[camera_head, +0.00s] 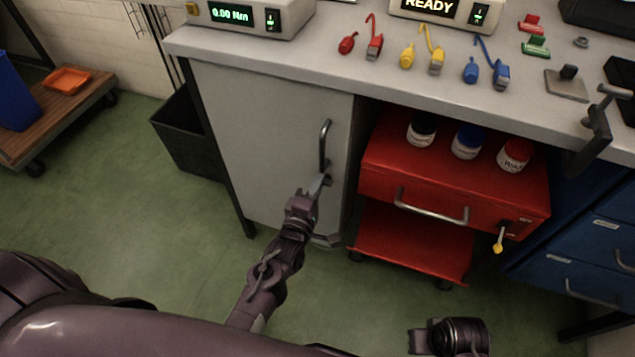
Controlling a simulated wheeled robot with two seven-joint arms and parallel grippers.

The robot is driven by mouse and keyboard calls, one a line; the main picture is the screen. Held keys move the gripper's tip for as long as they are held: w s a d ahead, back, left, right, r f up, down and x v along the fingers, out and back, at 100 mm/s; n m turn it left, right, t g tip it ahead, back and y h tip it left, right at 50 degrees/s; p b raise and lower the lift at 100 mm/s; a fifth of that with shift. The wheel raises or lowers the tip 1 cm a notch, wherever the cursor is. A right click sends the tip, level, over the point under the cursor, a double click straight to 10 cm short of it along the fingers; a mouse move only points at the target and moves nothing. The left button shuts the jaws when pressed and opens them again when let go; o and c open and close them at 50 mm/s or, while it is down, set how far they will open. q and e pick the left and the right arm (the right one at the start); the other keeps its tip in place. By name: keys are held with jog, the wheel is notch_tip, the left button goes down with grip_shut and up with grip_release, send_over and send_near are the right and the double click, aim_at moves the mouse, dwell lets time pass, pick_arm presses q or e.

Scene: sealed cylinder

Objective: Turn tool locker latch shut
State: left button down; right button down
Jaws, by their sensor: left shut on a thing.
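The tool locker (255,130) is the grey cabinet under the left part of the workbench. Its door looks closed or nearly so. A vertical bar handle (323,145) sits near the door's right edge. The small latch (328,179) is just below the handle and is partly hidden by my fingers, so its angle is hard to read. My left gripper (318,187) reaches up from below and is shut on the latch. Part of my right arm's end (450,338) shows at the bottom edge, and its jaws cannot be made out.
A red cart (430,175) with several lidded jars stands right of the locker, with a yellow-tipped key or lever (499,240) on it. Blue drawers (585,250) are farther right. A dark bin (185,135) stands left. The green floor (130,215) is clear at left.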

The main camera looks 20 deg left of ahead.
jog(key=shift+f, duration=0.1)
dwell(0.3)
pick_arm(q)
jog(key=c, duration=1.5)
grip_release()
jog(key=shift+s, duration=0.1)
pick_arm(e)
jog(key=shift+w, duration=0.1)
